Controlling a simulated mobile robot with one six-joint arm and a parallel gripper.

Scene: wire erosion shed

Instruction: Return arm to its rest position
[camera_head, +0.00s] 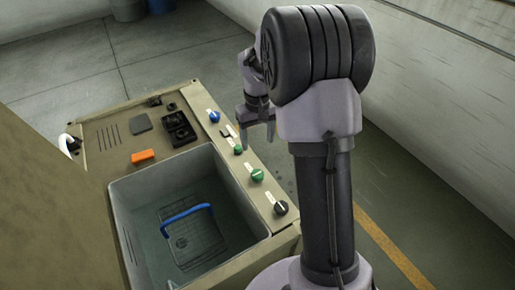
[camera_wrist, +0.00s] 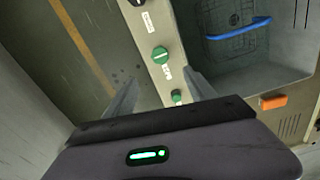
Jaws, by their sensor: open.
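My gripper (camera_head: 257,138) is above the strip of knobs along the right edge of the machine's top. Its jaws are open, with two grey fingers pointing down and nothing between them. It also shows in the wrist view (camera_wrist: 160,88), where the fingers spread on either side of the strip. A small green knob (camera_head: 238,149) lies near the left finger in the head view; it also shows close to the right finger in the wrist view (camera_wrist: 176,96). I cannot tell the exact height of the fingers above the strip. My arm stands raised at the right.
A sunken basin (camera_head: 245,220) holds a blue-handled item (camera_head: 187,212). An orange block (camera_head: 143,157) lies beside it. A wall (camera_head: 445,130) stands at the right.

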